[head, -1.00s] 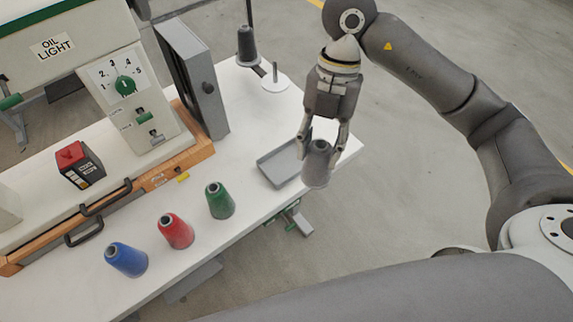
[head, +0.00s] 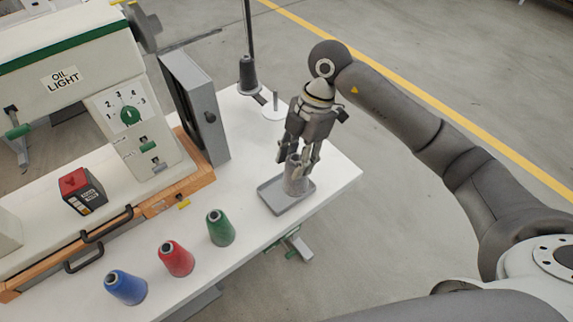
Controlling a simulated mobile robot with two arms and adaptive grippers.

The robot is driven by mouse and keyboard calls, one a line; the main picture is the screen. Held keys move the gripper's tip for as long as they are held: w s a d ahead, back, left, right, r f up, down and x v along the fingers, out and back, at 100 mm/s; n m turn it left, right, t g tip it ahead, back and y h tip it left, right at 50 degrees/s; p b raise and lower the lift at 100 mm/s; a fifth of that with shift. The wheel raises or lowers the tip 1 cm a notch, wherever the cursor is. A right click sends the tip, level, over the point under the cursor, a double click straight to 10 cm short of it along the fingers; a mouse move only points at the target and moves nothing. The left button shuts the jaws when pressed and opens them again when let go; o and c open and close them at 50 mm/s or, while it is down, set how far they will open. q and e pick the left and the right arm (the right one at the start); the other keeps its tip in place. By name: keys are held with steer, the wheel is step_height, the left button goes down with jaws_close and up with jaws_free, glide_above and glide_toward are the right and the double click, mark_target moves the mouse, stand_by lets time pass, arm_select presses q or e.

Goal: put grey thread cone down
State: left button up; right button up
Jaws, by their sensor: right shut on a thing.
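The grey thread cone (head: 295,183) is upright at the grey tray (head: 272,199) near the table's right end. My right gripper (head: 298,160) reaches down from above and is shut on the cone's upper part. The cone's base overlaps the tray in the head view; I cannot tell whether it touches the tray floor. My left gripper is not in view.
Blue (head: 126,287), red (head: 176,258) and green (head: 220,228) cones stand in a row along the table's front edge. A thread stand with a dark cone (head: 248,75) and a bare spindle (head: 274,108) stand behind. The machine (head: 128,130) fills the left.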

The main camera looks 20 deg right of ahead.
mark_target(286, 168)
steer(key=w+f, duration=0.1)
steer(key=f, duration=0.2)
steer(key=w+f+p, duration=0.1)
steer(key=w+f, duration=0.1)
steer(key=w+f+p, duration=0.1)
steer(key=f, duration=0.2)
steer(key=shift+w+a+f, duration=0.2)
steer(key=shift+a+f, duration=0.15)
steer(key=shift+a, duration=0.05)
steer(key=shift+f, duration=0.1)
steer(key=o, duration=1)
steer(key=shift+o, duration=0.2)
steer(key=b+v, duration=0.2)
steer(key=v, duration=1)
